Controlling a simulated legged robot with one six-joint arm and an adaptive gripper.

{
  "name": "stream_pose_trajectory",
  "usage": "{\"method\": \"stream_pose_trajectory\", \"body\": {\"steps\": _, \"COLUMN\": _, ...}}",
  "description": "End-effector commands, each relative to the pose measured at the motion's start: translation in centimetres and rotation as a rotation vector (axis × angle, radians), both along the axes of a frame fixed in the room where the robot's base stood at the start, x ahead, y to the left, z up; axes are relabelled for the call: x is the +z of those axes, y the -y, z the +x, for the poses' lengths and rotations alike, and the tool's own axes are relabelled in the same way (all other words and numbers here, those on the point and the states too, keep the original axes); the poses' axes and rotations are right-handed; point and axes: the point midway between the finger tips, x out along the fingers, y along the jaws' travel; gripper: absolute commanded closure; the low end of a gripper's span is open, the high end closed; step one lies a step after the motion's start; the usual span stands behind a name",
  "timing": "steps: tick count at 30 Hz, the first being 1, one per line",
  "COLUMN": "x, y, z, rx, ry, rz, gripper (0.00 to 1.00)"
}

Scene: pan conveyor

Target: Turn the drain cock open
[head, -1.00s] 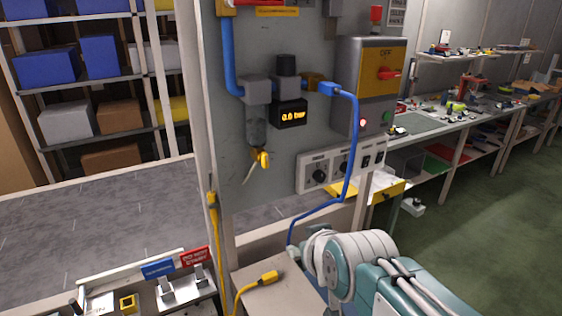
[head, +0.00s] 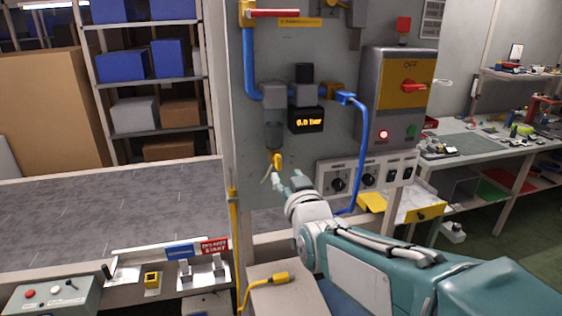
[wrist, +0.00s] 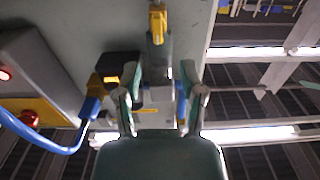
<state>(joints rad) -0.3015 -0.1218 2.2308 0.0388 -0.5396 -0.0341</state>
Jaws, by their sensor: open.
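The yellow drain cock (head: 277,160) hangs at the bottom of the clear filter bowl (head: 275,135) on the grey panel. My gripper (head: 287,178) is open and empty, just below and slightly right of the cock in the head view. In the wrist view, which looks upward, the cock (wrist: 157,22) shows near the top edge, beyond my two spread fingers (wrist: 160,80). A gap shows between the fingertips and the cock. The cock's far side is hidden.
A pressure display (head: 306,120) reading 0.0 bar sits right of the bowl. A blue hose (head: 359,150) runs down the panel at right. A switch box (head: 397,100) with a red handle is further right. A yellow cable (head: 236,235) runs along the panel's left edge.

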Motion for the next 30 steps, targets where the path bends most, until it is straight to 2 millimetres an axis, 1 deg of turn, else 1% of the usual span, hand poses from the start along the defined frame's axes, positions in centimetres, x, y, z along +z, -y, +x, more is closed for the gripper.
{"method": "stream_pose_trajectory", "body": {"steps": 1, "x": -0.1, "y": -0.2, "z": 0.9, "rx": -0.001, "ry": -0.002, "rz": 0.0, "gripper": 0.49}}
{"method": "stream_pose_trajectory", "body": {"steps": 6, "x": -0.1, "y": -0.9, "z": 3.7, "rx": -0.001, "ry": -0.002, "rz": 0.0, "gripper": 0.49}}
{"method": "stream_pose_trajectory", "body": {"steps": 12, "x": 0.0, "y": -1.6, "z": 6.4, "rx": -0.002, "ry": -0.002, "rz": 0.002, "gripper": 0.49}}
{"method": "stream_pose_trajectory", "body": {"steps": 15, "x": 0.0, "y": -1.9, "z": 7.2, "rx": -0.001, "ry": -0.002, "rz": 0.0, "gripper": 0.49}}
{"method": "stream_pose_trajectory", "body": {"steps": 18, "x": 0.0, "y": -2.0, "z": 7.5, "rx": -0.001, "ry": -0.001, "rz": 0.001, "gripper": 0.49}}
{"method": "stream_pose_trajectory", "body": {"steps": 25, "x": 0.0, "y": -2.0, "z": 7.6, "rx": -0.001, "ry": -0.001, "rz": 0.001, "gripper": 0.49}}
{"method": "stream_pose_trajectory", "body": {"steps": 26, "x": 0.0, "y": -2.0, "z": 7.6, "rx": -0.001, "ry": -0.001, "rz": 0.001, "gripper": 0.57}}
{"method": "stream_pose_trajectory", "body": {"steps": 27, "x": 0.0, "y": -2.0, "z": 7.6, "rx": -0.001, "ry": -0.001, "rz": 0.001, "gripper": 0.75}}
{"method": "stream_pose_trajectory", "body": {"steps": 28, "x": 0.0, "y": -2.0, "z": 7.6, "rx": -0.001, "ry": -0.001, "rz": 0.001, "gripper": 0.89}}
{"method": "stream_pose_trajectory", "body": {"steps": 29, "x": 0.0, "y": -2.0, "z": 7.6, "rx": -0.001, "ry": -0.001, "rz": 0.001, "gripper": 1.0}}
{"method": "stream_pose_trajectory", "body": {"steps": 30, "x": 0.0, "y": -2.0, "z": 7.6, "rx": -0.001, "ry": -0.001, "rz": 0.001, "gripper": 1.0}}
